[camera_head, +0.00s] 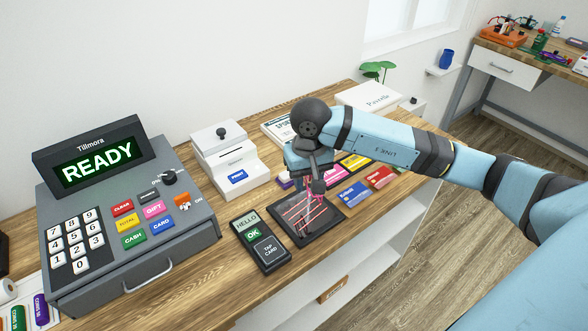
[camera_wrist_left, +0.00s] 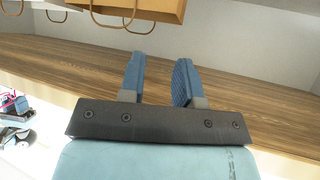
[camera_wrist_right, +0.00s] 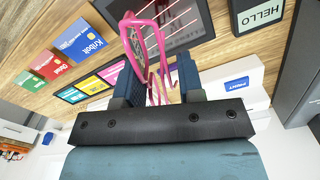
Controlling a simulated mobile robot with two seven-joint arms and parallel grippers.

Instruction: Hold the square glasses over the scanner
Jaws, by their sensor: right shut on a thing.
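Pink-framed glasses (camera_wrist_right: 141,22) are between the fingers of my right gripper (camera_wrist_right: 156,78), which is shut on them. In the head view the pink glasses (camera_head: 319,195) hang below my right gripper (camera_head: 315,185), partly hidden by it. The scanner (camera_head: 291,219), a flat black pad with red lines, lies on the counter beneath them. It also shows in the right wrist view (camera_wrist_right: 201,47) behind the glasses. The glasses look to be above the pad; the exact gap is hard to tell. My left gripper (camera_wrist_left: 158,80) is open with nothing between its fingers.
A card terminal (camera_head: 260,243) stands left of the scanner, and a cash register (camera_head: 130,215) further left. A white printer (camera_head: 224,160) is behind. Coloured cards (camera_head: 353,192) lie right of the scanner. Paper bags (camera_wrist_left: 130,10) show in the left wrist view.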

